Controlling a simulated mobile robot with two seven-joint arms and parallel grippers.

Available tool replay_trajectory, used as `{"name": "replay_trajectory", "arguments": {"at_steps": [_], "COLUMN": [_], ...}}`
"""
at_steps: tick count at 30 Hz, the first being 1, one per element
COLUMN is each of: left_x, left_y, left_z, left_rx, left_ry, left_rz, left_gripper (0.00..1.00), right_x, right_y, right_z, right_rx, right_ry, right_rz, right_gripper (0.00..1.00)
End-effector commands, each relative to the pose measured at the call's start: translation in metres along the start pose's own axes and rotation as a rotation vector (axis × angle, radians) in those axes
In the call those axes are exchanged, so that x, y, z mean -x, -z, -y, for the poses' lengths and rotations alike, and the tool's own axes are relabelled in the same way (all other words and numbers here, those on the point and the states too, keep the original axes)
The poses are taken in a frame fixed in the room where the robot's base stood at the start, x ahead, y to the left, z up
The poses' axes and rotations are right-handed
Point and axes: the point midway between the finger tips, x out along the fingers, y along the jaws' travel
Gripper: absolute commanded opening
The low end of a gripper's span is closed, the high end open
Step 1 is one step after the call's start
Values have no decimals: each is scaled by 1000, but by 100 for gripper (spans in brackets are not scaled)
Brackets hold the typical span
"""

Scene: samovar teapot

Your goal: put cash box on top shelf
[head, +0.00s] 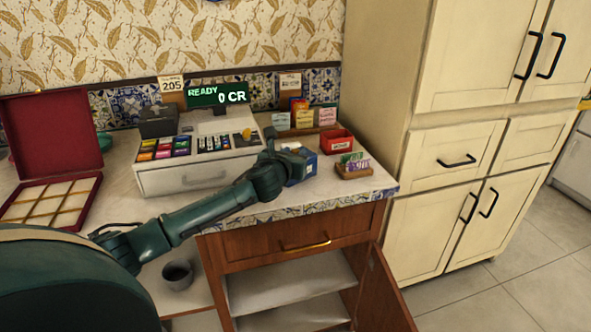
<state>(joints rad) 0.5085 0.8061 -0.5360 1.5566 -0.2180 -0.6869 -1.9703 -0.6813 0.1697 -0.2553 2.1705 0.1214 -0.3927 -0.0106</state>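No box is clearly readable as the cash box. A dark grey lidded box (158,120) stands at the back left of the register. A small blue box (302,168) stands on the counter right of the register, and a small red box (338,142) with a white label is behind it to the right. My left gripper (288,154) is at the blue box, partly covering it; whether its fingers touch or grip it is too small to tell. Below the counter, an open cabinet shows a top shelf (290,284), bare where visible. My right gripper is out of view.
The cabinet's wooden door (385,295) hangs open at the right. The cash register (195,172) fills the counter's middle. An open red case (50,140) lies at left. A card holder (354,171) sits near the right edge. A grey cup (177,275) stands lower left.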

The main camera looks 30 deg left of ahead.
Motion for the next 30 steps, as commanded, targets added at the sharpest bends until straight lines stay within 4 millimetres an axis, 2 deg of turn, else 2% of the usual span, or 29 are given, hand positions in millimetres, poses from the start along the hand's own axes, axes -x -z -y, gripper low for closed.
{"name": "replay_trajectory", "arguments": {"at_steps": [1,11,26,30], "left_x": [0,0,0,2], "left_y": [0,0,-2,-9], "left_z": [0,0,0,0], "left_rx": [0,0,0,0], "left_ry": [0,0,0,0], "left_rz": [0,0,2,4], "left_gripper": [26,0,0,0], "right_x": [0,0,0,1], "right_y": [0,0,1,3], "right_z": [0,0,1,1], "right_rx": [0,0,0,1], "right_ry": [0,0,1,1], "right_rz": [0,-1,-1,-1], "right_gripper": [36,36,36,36]}}
